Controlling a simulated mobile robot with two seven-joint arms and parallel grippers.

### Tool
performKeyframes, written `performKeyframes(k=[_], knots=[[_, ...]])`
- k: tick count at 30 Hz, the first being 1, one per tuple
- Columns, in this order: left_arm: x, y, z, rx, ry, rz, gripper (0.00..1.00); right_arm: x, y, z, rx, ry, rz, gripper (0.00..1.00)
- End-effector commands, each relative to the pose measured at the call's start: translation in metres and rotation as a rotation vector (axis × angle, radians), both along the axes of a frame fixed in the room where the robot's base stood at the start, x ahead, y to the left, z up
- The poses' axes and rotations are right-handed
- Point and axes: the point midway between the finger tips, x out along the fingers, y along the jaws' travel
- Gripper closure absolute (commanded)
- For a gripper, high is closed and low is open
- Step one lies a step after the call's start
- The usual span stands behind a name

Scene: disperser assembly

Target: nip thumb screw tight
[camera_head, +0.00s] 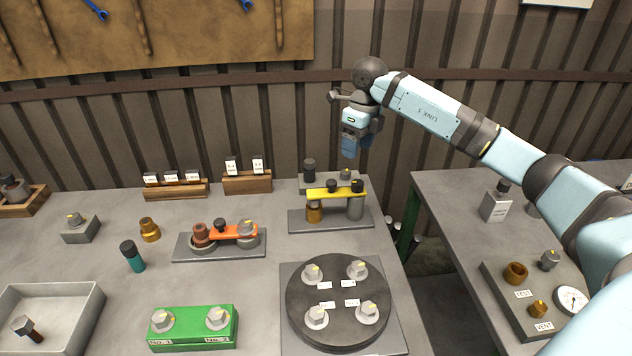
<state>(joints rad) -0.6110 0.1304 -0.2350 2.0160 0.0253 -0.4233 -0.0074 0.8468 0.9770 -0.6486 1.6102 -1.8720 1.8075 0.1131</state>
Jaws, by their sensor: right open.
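My right gripper (349,152) hangs pointing down above the back right of the left table, with its blue fingers open and empty. Below it stands a fixture (298,222) with a yellow bar (322,194) laid across a brass post (314,213) and a grey post (355,209). Small black knobs (332,186) sit on the bar; one may be the thumb screw. A similar fixture with an orange bar (234,232) and a black knob (220,224) stands to its left. The gripper is apart from both. I cannot tell how tight any knob is. My left gripper is out of view.
A round dark plate (337,290) with several grey knobs lies in front. A gap separates the right table (450,207), where a vent board (508,312) lies.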

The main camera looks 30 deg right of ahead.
Motion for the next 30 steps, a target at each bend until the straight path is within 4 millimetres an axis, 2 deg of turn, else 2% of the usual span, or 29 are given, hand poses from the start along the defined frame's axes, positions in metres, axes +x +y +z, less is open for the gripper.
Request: performKeyframes(k=[1,3,7,11,21,27,30], knots=[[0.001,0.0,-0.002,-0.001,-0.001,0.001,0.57,0.0,-0.014,0.007,-0.047,0.004,-0.02,0.4],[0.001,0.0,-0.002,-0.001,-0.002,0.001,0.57,-0.001,-0.025,0.013,-0.084,0.01,-0.036,0.4],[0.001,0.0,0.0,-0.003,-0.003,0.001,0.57,-0.002,-0.028,0.007,-0.098,0.017,-0.042,0.4],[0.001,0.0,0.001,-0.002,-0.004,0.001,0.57,-0.003,-0.027,-0.014,-0.096,0.019,-0.041,0.4],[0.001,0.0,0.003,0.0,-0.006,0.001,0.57,-0.003,-0.026,-0.086,-0.092,0.017,-0.039,0.4],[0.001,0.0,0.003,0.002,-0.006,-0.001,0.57,-0.003,-0.027,-0.112,-0.092,0.015,-0.04,0.4],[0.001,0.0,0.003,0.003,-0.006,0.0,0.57,-0.002,-0.027,-0.119,-0.092,0.013,-0.04,0.4]])
